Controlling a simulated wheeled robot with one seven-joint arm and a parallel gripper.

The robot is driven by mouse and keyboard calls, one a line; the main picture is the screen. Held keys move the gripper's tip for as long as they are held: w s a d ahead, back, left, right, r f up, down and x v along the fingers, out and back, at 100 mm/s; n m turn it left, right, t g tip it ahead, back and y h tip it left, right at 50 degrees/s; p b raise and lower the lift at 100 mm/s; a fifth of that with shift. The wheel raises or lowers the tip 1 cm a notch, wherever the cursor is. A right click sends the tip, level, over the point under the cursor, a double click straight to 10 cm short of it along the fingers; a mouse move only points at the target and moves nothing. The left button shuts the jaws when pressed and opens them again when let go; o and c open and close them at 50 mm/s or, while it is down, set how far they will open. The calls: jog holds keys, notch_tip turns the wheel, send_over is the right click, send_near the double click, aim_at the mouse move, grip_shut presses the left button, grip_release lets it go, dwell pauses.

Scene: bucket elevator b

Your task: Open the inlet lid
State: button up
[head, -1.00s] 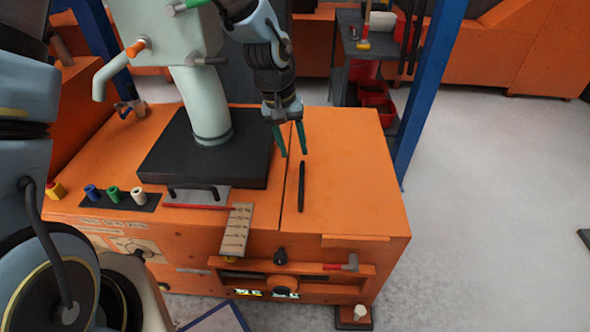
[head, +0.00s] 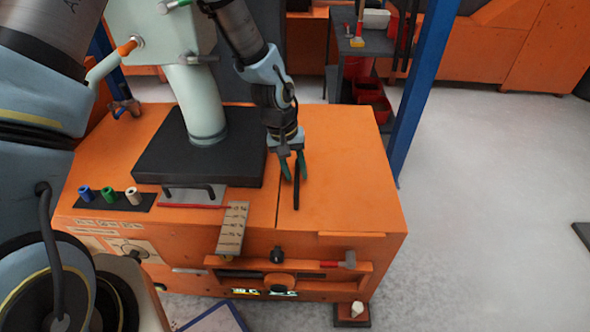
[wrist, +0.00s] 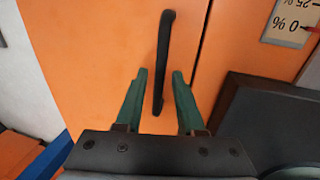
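The inlet lid (head: 346,195) looks to be the flat orange panel on the right of the machine's top, bounded by a dark seam on its left. A black bar handle (head: 297,194) stands on it near that seam, and it also shows in the wrist view (wrist: 163,60). My gripper (head: 294,178) is open above the lid at the handle's far end. Nothing is held.
A black plate with a pale pipe (head: 200,150) stands left of the lid. A blue post (head: 420,100) rises behind the right side.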

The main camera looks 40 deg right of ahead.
grip_shut()
dwell(1.1)
